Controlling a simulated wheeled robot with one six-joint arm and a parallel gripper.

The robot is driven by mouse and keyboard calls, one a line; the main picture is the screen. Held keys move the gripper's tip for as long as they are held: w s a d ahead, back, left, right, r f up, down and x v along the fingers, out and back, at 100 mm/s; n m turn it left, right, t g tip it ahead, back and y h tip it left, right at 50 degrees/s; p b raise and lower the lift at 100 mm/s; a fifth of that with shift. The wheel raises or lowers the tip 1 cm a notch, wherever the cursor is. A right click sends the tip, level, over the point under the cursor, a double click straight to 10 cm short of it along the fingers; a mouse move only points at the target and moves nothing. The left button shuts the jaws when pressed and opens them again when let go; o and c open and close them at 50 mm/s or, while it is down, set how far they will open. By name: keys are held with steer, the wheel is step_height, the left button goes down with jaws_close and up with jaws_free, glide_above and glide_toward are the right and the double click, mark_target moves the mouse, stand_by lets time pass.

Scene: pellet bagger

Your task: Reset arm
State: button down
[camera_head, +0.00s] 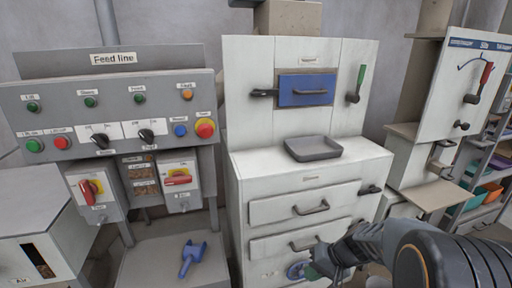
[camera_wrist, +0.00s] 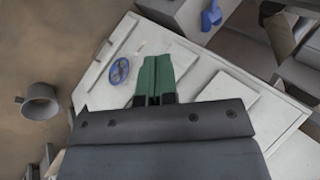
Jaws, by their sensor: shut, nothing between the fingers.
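My gripper (camera_head: 312,270) is low in front of the white cabinet (camera_head: 310,165), at the lower right of the head view. Its green fingers (camera_wrist: 154,82) are together and empty in the wrist view. A blue round handwheel (camera_head: 296,270) on the cabinet's lower front is just left of the fingertips in the head view. The handwheel also shows in the wrist view (camera_wrist: 119,70), left of the fingers and apart from them in that picture. My dark arm comes in from the lower right of the head view and hides part of the cabinet's lower right.
The "Feed line" panel (camera_head: 110,95) with buttons and red switches stands at left. A blue scoop (camera_head: 191,257) lies on a grey surface below it. A grey tray (camera_head: 313,148) sits on the cabinet top. Drawer handles (camera_head: 311,209) stick out. A grey cup-like object (camera_wrist: 40,101) shows in the wrist view.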

steer(key=s+r+n+t+h+p, duration=0.1)
steer(key=s+r+h+p, duration=0.2)
steer(key=r, duration=0.7)
steer(key=s+r+n+t+h+p, duration=0.1)
steer(key=s+r+h+p, duration=0.2)
steer(key=s+r+p, duration=0.3)
step_height(320, 180, up, 5)
steer(key=shift+d+f+h, duration=0.15)
steer(key=shift+d+h, duration=0.15)
steer(key=shift+d, duration=0.05)
